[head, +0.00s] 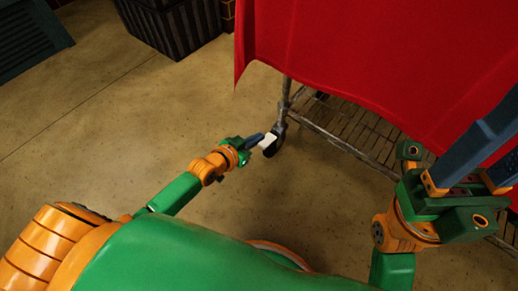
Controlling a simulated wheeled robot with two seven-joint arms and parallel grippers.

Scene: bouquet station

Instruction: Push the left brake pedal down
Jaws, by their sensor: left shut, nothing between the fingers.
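The red cloth (370,60) hangs over the cart and hides its top. A wire shelf (345,120) with metal rails shows below it. A dark ribbed bin (175,25) stands at the back, and a dark slatted unit (28,38) at the upper left. The floor left of the cart is clear.

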